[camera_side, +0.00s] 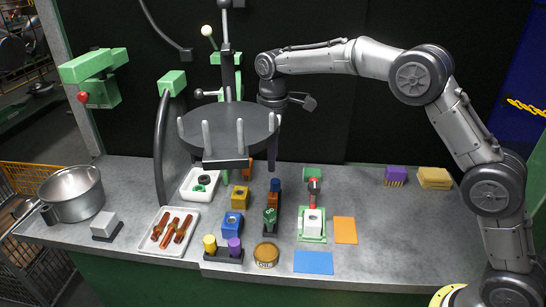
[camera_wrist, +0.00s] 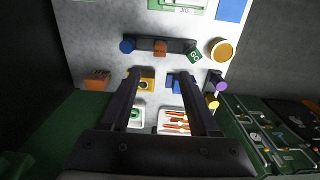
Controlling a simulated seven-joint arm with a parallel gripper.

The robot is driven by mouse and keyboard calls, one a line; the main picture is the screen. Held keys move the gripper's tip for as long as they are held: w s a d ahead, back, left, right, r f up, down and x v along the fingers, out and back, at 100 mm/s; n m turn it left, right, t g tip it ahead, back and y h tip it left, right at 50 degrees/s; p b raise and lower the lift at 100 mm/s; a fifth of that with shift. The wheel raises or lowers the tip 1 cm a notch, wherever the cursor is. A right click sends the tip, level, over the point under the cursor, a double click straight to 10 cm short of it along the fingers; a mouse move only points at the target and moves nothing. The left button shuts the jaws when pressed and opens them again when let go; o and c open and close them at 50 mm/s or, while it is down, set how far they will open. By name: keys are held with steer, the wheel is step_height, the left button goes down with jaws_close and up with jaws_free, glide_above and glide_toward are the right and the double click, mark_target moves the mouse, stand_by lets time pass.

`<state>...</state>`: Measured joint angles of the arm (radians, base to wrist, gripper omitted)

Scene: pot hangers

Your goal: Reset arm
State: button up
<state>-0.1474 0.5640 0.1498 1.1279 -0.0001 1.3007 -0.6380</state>
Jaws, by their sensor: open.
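My gripper (camera_wrist: 158,75) shows in the wrist view with its two dark fingers spread apart and nothing between them. It is above the table, over the area with the yellow block (camera_wrist: 147,84) and the blue block (camera_wrist: 172,84). A metal saucepan (camera_side: 72,192) stands at the left end of the grey table (camera_side: 370,215), away from my gripper.
The disc with upright pegs stands close to my wrist. Green-topped posts (camera_side: 172,82) and a green bracket (camera_side: 95,66) rise at the left. A tray of red-brown sticks (camera_side: 168,232), coloured blocks and a round tin (camera_side: 266,254) crowd the middle. The table's right part is mostly clear.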

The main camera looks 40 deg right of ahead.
steer(key=s+d+r+m+t, duration=0.3)
steer(key=s+d+r+m, duration=0.15)
steer(key=s+r, duration=0.85)
steer(key=s+d+f+m+t, duration=0.1)
steer(key=s+f+m, duration=0.1)
steer(key=s, duration=0.9)
steer(key=s+d+f+m+t, duration=0.1)
steer(key=s+f, duration=0.3)
steer(key=s, duration=0.8)
steer(key=shift+d+f+m+t, duration=0.25)
steer(key=shift+d+m+t, duration=0.05)
steer(key=shift+d+m, duration=0.4)
